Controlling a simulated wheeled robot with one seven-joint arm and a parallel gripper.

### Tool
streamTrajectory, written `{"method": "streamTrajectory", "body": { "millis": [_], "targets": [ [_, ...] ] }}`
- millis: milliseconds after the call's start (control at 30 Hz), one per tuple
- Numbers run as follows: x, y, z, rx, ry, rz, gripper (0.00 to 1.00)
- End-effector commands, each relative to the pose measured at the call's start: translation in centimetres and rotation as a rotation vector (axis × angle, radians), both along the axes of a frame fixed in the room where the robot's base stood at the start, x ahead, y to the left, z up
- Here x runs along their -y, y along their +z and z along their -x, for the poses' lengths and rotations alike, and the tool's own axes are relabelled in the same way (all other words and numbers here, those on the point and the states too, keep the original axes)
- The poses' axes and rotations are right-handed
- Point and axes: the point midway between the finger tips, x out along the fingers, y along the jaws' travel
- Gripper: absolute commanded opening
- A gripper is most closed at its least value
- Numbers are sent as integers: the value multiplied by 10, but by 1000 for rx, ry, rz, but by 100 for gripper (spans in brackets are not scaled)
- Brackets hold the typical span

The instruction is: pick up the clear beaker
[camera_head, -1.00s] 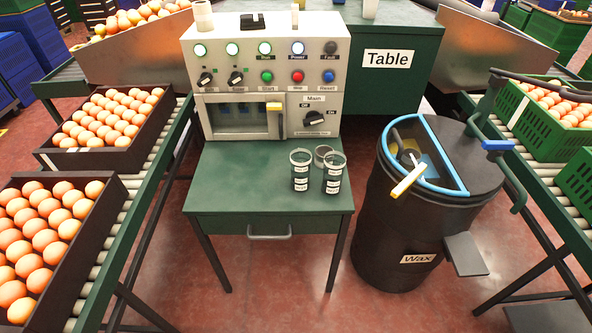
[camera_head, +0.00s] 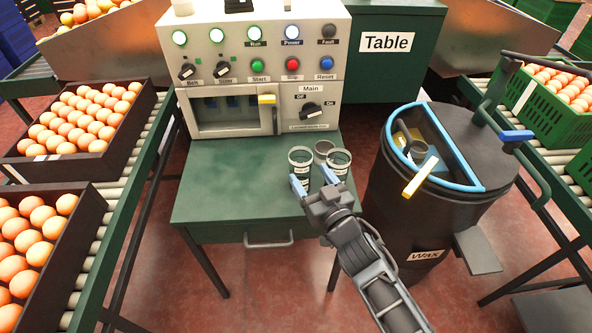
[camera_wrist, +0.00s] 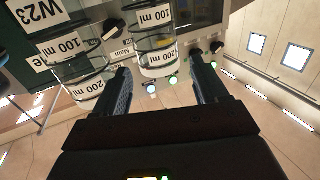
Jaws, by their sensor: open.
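Two clear beakers with white labels stand on the green table: the left beaker (camera_head: 300,157) and the right beaker (camera_head: 339,158). A greyish cup (camera_head: 323,148) stands just behind and between them. My gripper (camera_head: 314,180) is open and empty at their near side, its fingertips hiding their lower parts. In the wrist view, one labelled beaker (camera_wrist: 155,42) lies in line with the gap between the open fingers, beyond the tips of my gripper (camera_wrist: 160,66). Another labelled beaker (camera_wrist: 72,62) is outside the left finger. I cannot tell contact.
The control machine (camera_head: 250,60) stands behind the beakers on the green table (camera_head: 225,185). A black wax barrel (camera_head: 400,215) with a blue-rimmed opening and a yellow-ended handle is at right. The table's left part is clear.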

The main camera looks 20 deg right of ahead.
Motion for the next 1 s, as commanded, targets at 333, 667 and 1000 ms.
{"method": "streamTrajectory", "body": {
  "millis": [333,667,1000],
  "targets": [
    [-1,2,-33,4,0,0,73],
    [0,0,-75,4,0,-1,73],
    [0,0,-84,3,0,0,73]
  ]
}}
